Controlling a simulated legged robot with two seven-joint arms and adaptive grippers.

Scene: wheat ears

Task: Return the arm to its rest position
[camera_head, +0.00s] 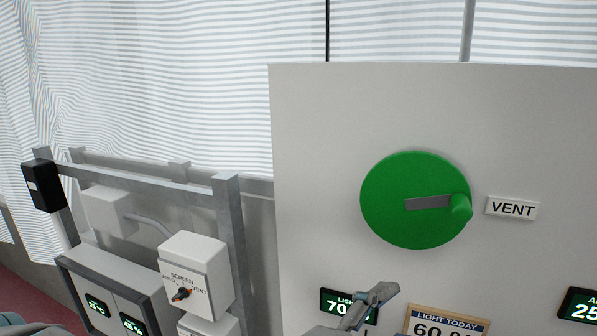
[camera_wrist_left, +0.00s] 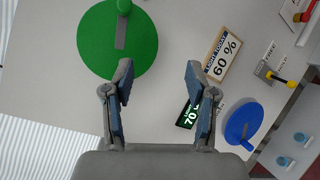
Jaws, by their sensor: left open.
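My left gripper (camera_head: 374,303) shows at the bottom middle of the head view, in front of the white panel (camera_head: 320,180) and below the green dial. In the left wrist view my left gripper (camera_wrist_left: 160,82) is open, with nothing between its fingers. The green dial (camera_head: 400,180) has a grey bar and a green knob, which points right to the VENT label (camera_head: 512,208). The green dial (camera_wrist_left: 105,40) lies beyond the left finger in the left wrist view. Most of my left arm is hidden below the frame. My right gripper is not in view.
A LIGHT TODAY sign (camera_head: 445,322) and a green-lit display (camera_head: 340,302) sit near the gripper. A SCREEN switch box (camera_head: 196,270) and a grey rail frame (camera_head: 228,230) stand at left. A blue dial (camera_wrist_left: 243,125) and a yellow-handled lever (camera_wrist_left: 275,75) are on the panel.

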